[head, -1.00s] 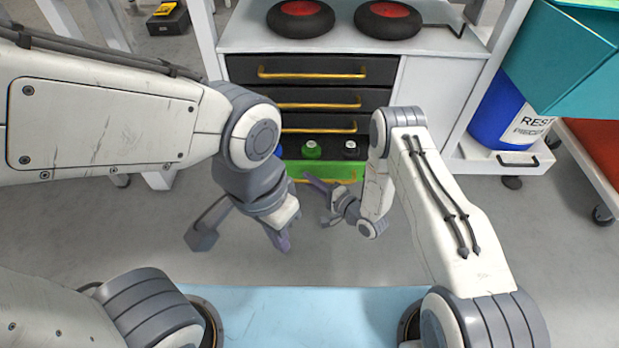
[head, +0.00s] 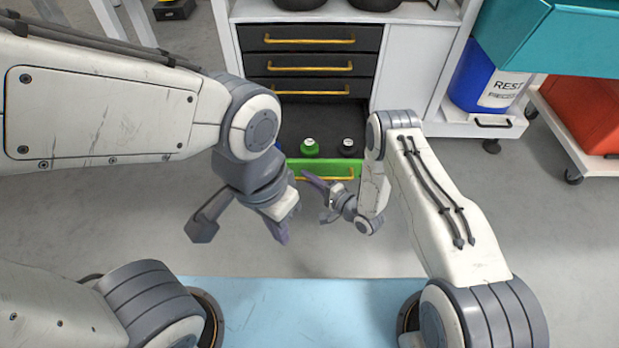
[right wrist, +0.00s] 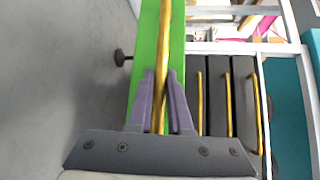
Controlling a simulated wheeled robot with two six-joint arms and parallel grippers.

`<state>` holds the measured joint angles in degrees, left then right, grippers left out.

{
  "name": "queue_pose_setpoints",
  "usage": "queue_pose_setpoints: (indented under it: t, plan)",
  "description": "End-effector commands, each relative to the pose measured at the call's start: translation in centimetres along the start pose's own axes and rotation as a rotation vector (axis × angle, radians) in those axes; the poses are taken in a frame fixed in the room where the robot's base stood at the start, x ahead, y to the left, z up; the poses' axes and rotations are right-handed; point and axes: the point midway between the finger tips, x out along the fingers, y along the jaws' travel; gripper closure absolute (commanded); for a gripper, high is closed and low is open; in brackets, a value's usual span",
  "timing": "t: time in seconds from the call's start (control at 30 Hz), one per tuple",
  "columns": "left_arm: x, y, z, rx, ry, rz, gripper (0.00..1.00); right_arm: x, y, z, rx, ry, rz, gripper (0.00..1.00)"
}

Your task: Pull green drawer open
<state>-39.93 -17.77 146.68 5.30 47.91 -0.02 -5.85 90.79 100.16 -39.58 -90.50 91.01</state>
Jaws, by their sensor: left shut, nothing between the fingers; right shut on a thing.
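The green drawer (head: 316,170) is the lowest in the cabinet and stands well open in the head view. Its inside holds a green reel (head: 309,148) and a black reel (head: 348,147); more at its left is hidden behind my left arm. My right gripper (head: 318,184) is at the drawer's yellow handle (head: 337,178). In the right wrist view its purple fingers (right wrist: 161,103) are shut on either side of the handle (right wrist: 165,40), with the green front (right wrist: 147,45) behind. My left gripper (head: 281,232) is shut and empty, pointing down left of the right one.
Several black drawers (head: 310,65) with yellow handles are closed above. A blue bin (head: 478,75) and a teal box (head: 545,38) are at the right, beside a red container (head: 585,112) on a wheeled cart. Grey floor in front of the cabinet is clear.

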Motion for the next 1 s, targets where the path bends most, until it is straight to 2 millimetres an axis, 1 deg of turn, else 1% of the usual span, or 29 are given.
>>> queue_pose_setpoints:
  t: [0.03,0.33,0.37,0.4,0.43,0.77,0.87,1.0]
  plan:
    - [0.0,0.0,0.0,0.0,0.0,0.0,1.0,-0.1,0.0,-0.5,0.002,0.015,0.0,1.0]
    - [0.0,0.0,0.0,0.0,0.0,0.0,1.0,-0.1,0.0,-0.5,0.002,0.015,0.0,1.0]
    - [0.0,0.0,0.0,0.0,0.0,0.0,1.0,-0.1,0.0,-0.5,0.002,0.015,0.0,0.79]
    - [0.0,0.0,0.0,0.0,0.0,0.0,1.0,-0.1,0.0,-0.5,0.001,0.015,0.0,0.64]
    - [0.0,0.0,0.0,0.0,0.0,0.0,1.0,-0.1,0.0,-0.5,0.001,0.014,0.0,0.53]
    - [-0.1,0.0,0.0,0.0,0.0,0.0,1.0,-0.2,0.0,-0.2,0.001,0.007,0.0,0.53]
    - [-0.6,0.0,0.0,0.0,0.0,0.0,1.0,-1.0,-0.1,-0.3,0.003,0.009,0.002,0.53]
    - [-1.8,0.1,-0.1,0.0,0.0,0.0,1.0,-3.5,-0.3,-0.3,0.006,0.013,0.002,0.53]
